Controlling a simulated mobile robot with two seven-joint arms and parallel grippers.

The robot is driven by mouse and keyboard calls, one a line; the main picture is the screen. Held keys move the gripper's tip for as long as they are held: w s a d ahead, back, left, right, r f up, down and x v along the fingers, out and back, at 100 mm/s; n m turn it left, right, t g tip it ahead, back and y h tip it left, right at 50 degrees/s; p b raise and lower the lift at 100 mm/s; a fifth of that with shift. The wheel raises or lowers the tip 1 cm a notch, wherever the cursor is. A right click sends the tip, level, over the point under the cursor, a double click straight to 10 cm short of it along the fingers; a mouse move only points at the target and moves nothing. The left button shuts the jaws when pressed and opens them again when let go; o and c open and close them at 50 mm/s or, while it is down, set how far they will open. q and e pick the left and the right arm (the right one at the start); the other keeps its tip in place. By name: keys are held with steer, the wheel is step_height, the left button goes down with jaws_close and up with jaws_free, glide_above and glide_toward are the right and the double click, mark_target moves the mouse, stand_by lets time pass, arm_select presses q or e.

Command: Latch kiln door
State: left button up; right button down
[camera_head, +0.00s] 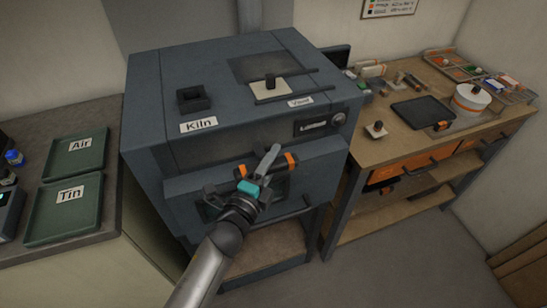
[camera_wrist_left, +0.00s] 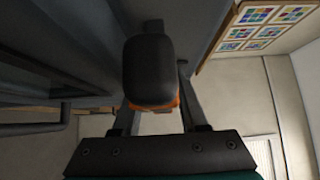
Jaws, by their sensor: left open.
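The grey-blue kiln (camera_head: 150,110), labelled "Kiln", stands in the middle of the head view. Its door (camera_head: 186,190) is the front panel, which looks upright; I cannot tell whether it is fully closed. A dark handle with orange bands (camera_head: 291,160) lies across the door front, and its rounded dark end fills the middle of the left wrist view (camera_wrist_left: 150,70). My left gripper (camera_head: 264,168) is open at the handle, with a finger on either side of it in the wrist view. Contact is unclear. The arm hides part of the door. My right gripper is out of view.
Green trays labelled Air (camera_head: 76,158) and Tin (camera_head: 40,222) lie on the left counter (camera_head: 75,115). A wooden bench (camera_head: 395,145) with a black tray (camera_head: 418,112) and a white pot (camera_head: 470,99) stands at right. The floor ahead of the bench is clear.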

arm_select(q)
steer(key=shift+w+d, duration=0.15)
steer(key=shift+w, duration=0.1)
steer(key=shift+c, duration=0.4)
jaws_close()
stand_by(0.9)
